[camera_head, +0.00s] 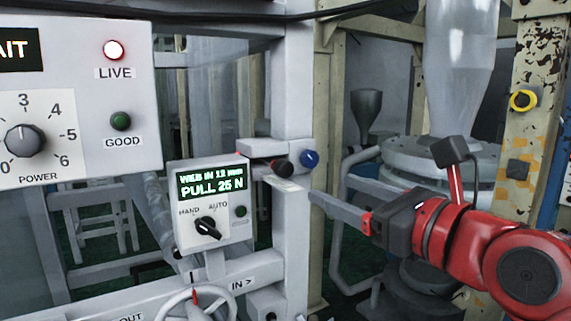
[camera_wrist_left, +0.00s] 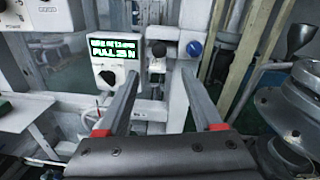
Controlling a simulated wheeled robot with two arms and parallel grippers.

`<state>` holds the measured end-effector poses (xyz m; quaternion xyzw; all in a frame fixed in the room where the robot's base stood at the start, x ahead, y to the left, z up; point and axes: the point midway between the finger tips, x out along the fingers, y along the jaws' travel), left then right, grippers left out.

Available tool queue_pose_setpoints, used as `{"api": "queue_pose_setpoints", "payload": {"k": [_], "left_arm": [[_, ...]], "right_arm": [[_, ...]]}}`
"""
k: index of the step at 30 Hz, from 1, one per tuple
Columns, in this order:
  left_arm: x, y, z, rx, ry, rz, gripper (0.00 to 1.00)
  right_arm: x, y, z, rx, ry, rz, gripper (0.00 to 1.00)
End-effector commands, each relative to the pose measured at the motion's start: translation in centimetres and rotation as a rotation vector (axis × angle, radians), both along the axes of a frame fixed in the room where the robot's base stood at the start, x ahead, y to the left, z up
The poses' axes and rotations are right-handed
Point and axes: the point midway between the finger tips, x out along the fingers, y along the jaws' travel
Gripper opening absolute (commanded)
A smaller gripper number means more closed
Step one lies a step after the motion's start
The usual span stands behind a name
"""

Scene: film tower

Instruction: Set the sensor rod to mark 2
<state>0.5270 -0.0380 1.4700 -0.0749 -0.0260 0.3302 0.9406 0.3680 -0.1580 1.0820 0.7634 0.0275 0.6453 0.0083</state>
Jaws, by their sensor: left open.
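A white bracket (camera_head: 262,150) on the upright post carries a black knob (camera_head: 281,167) and a blue knob (camera_head: 309,159). A pale flat piece (camera_head: 285,184) sticks out below the black knob; it may be the sensor rod, but I cannot make out marks on it. My left gripper (camera_head: 315,197) points at this bracket from the right, its fingertips just short of it. In the left wrist view the gripper (camera_wrist_left: 160,73) is open and empty, with the black knob (camera_wrist_left: 157,48) and blue knob (camera_wrist_left: 194,48) beyond the fingers. My right gripper is not in view.
A display box (camera_head: 210,205) reading PULL 25 N, with a HAND/AUTO switch (camera_head: 208,228), stands left of the bracket. A handwheel (camera_head: 195,303) is below. A power panel (camera_head: 75,95) is at the upper left. A metal hopper machine (camera_head: 425,165) stands behind my arm.

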Motion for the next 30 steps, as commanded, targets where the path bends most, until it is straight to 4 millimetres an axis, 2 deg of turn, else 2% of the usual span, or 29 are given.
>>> {"api": "queue_pose_setpoints", "payload": {"k": [1,9,16,21,30], "left_arm": [[0.9,0.8,0.4,-0.001,0.001,0.004,0.68],[6.0,5.1,0.5,0.0,0.001,0.007,0.68],[9.3,7.6,0.3,0.002,0.002,0.005,0.68],[10.5,8.5,0.1,0.003,0.001,0.003,0.68],[10.7,8.7,0.0,0.002,0.001,0.002,0.68]], "right_arm": [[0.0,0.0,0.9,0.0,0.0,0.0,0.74],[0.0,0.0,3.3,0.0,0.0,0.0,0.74],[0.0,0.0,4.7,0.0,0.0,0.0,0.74],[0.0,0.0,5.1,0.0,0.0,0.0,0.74],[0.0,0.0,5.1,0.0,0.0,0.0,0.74]]}}
